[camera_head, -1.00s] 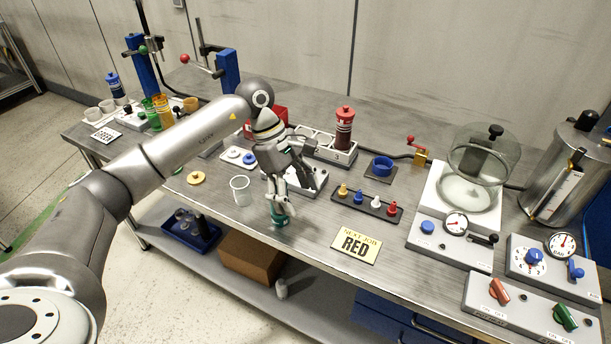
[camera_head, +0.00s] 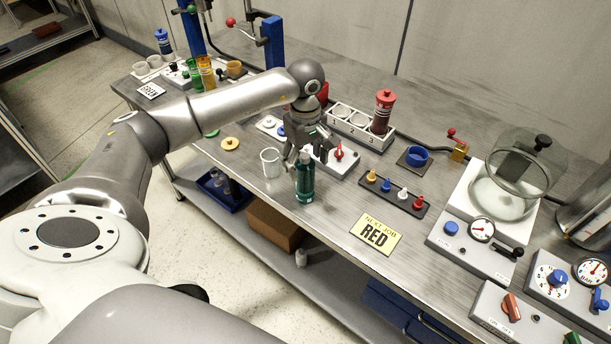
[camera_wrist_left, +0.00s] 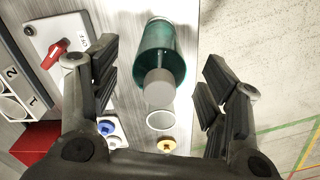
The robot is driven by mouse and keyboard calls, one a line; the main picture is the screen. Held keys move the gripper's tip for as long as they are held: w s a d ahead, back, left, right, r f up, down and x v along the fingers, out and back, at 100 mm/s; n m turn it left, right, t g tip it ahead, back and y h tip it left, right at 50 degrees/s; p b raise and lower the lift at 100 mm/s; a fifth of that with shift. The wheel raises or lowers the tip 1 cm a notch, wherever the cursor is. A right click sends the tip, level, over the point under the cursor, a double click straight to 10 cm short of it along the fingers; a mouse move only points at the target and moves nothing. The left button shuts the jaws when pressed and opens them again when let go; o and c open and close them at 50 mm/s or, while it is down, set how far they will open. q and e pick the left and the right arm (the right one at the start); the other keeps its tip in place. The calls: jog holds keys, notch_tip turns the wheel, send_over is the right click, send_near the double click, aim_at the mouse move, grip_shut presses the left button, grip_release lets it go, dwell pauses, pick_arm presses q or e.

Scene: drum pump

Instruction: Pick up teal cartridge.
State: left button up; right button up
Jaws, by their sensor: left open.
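The teal cartridge (camera_head: 305,178) stands upright on the bench near its front edge, beside a clear glass beaker (camera_head: 270,163). In the left wrist view the teal cartridge (camera_wrist_left: 163,55) lies between and ahead of the fingers, its grey cap (camera_wrist_left: 159,86) towards the camera. My left gripper (camera_head: 300,150) is open and sits just behind the cartridge in the head view. In the wrist view both fingers of the left gripper (camera_wrist_left: 158,80) are spread wide, with gaps to the cartridge on both sides. My right gripper is not seen.
A grey box with a red knob (camera_head: 338,153) is close to the gripper. A rack (camera_head: 350,127) holds a red cartridge (camera_head: 384,110) behind it. A yellow "RED" card (camera_head: 376,235) lies to the right. A small rack of coloured pegs (camera_head: 392,193) stands beyond the card.

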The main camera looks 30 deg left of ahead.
pick_arm(q)
jog(key=shift+f, duration=1.35)
jog(key=shift+w, duration=0.1)
grip_shut()
